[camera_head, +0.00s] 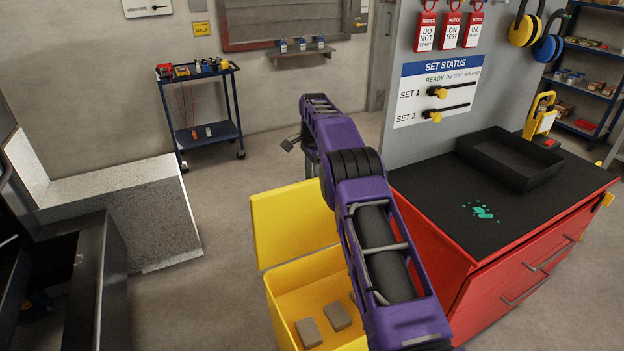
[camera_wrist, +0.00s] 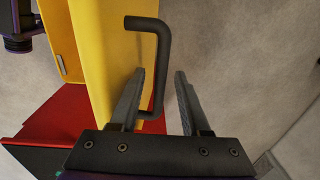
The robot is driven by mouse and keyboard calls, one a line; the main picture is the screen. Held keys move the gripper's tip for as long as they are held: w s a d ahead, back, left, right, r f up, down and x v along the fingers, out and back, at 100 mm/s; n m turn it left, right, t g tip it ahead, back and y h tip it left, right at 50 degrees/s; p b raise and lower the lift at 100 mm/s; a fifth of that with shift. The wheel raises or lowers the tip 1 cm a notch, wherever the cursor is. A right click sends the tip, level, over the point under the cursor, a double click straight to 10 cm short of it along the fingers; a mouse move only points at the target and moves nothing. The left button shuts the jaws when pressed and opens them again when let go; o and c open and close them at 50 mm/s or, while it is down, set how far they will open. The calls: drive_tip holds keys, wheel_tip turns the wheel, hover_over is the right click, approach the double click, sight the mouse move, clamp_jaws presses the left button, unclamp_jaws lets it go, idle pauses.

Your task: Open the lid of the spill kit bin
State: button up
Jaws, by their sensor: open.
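The yellow spill kit bin (camera_head: 283,312) stands on the floor beside the red cabinet. Its lid (camera_head: 285,225) is raised, standing up at the bin's far edge, and the inside shows. In the wrist view the yellow lid (camera_wrist: 95,50) carries a dark bar handle (camera_wrist: 160,55). My gripper (camera_wrist: 160,72) is open, its two fingers spread at the handle. The long bar shows between the fingertips in the picture, and the left finger covers part of its lower end. I cannot tell whether they touch. In the head view my purple arm hides the bin's right side and most of the gripper.
Grey-brown blocks (camera_head: 336,316) lie in the bin. The red cabinet (camera_head: 520,262) with a black tray (camera_head: 510,160) on top stands close on the right. A metal-clad housing (camera_head: 120,215) stands left. A blue trolley (camera_head: 205,130) is by the back wall. Floor between is clear.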

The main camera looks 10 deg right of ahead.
drive_tip(key=r, duration=0.7)
drive_tip(key=shift+s+r, duration=0.1)
drive_tip(key=shift+s, duration=0.1)
